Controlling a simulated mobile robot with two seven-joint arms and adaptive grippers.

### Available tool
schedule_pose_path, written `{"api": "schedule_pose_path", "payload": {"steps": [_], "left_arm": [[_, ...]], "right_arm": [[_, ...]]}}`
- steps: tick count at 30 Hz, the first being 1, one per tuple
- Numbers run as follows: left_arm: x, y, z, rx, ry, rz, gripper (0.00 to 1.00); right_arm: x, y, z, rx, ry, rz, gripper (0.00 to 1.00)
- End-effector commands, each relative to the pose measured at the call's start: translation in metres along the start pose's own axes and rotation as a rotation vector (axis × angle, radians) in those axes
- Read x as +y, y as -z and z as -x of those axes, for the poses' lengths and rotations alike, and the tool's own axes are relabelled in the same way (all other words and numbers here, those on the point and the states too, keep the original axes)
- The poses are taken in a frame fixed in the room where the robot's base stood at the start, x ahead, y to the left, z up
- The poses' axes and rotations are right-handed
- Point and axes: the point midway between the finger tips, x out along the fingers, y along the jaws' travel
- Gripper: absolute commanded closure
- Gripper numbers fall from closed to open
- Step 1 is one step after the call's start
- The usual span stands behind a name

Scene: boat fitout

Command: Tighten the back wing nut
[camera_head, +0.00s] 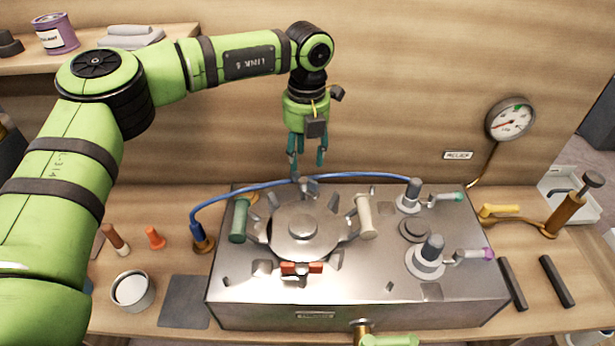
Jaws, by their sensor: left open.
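A metal box (460,300) on the bench carries a round lid (302,232) with fasteners around its rim. The back wing nut (309,187) looks grey and small at the lid's far edge, partly crossed by a blue hose. My left gripper (307,165) points down just above and behind it, fingers apart and empty; I cannot tell whether they touch the hose or nut. A red wing nut (301,269) is at the lid's front, a green handle (240,219) at its left and a cream handle (365,216) at its right.
The blue hose (240,192) arches behind the lid from a brass fitting (202,241). Two grey posts (412,195) (431,252) with levers stand right of the lid. A gauge (510,119) hangs on the wall.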

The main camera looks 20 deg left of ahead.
Motion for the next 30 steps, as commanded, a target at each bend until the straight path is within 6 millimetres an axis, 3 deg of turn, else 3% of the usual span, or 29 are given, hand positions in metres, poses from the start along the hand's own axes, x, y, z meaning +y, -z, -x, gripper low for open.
{"api": "schedule_pose_path", "payload": {"steps": [3, 6, 10, 15, 23, 24, 27, 30], "left_arm": [[0.001, 0.001, -0.014, 0.007, -0.002, 0.0, 0.53], [0.0, 0.001, -0.03, 0.006, -0.001, 0.0, 0.53], [0.0, 0.001, -0.048, 0.006, -0.001, 0.0, 0.53], [-0.001, 0.001, -0.063, 0.003, 0.001, -0.001, 0.53], [0.0, 0.001, -0.066, 0.002, 0.001, -0.001, 0.53], [0.0, 0.001, -0.066, 0.002, 0.001, -0.001, 0.57], [-0.001, 0.001, -0.066, 0.002, 0.001, -0.001, 0.97], [-0.001, 0.001, -0.066, 0.002, 0.002, -0.001, 1.0]], "right_arm": [[-0.004, -0.032, 0.011, -0.054, 0.005, 0.0, 1.0], [-0.005, -0.042, 0.017, -0.071, 0.006, 0.001, 1.0], [-0.003, -0.036, 0.022, -0.061, 0.005, 0.001, 1.0], [0.0, -0.011, 0.024, -0.021, 0.001, 0.001, 1.0], [0.001, -0.006, 0.023, -0.012, -0.001, 0.001, 1.0], [0.001, -0.007, 0.023, -0.015, 0.0, 0.001, 1.0], [0.0, -0.012, 0.023, -0.022, 0.001, 0.001, 1.0], [-0.001, -0.017, 0.023, -0.031, 0.002, 0.001, 1.0]]}}
